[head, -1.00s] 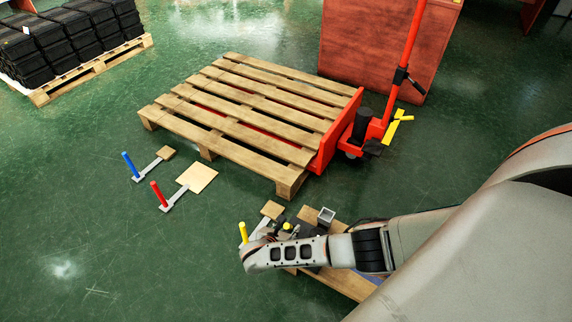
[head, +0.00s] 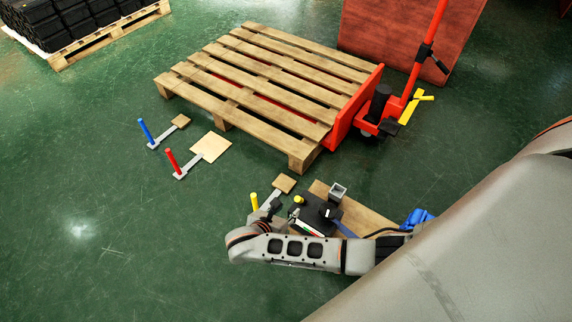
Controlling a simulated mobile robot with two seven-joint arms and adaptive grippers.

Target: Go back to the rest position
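My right arm comes in from the right, and its wrist link with dark windows lies low in the middle of the head view. My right gripper (head: 272,207) shows only as a small dark part beyond the wrist, close to a yellow post (head: 254,201) in the picture. The wrist hides most of it, so its fingers cannot be made out. I cannot tell whether it touches or holds anything. My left gripper is not in view.
A wooden board (head: 365,222) with a black box (head: 318,214), a grey square tube (head: 338,191) and a blue object (head: 417,217) lies beside my wrist. A pallet (head: 270,85) on a red pallet jack (head: 352,110) stands beyond.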

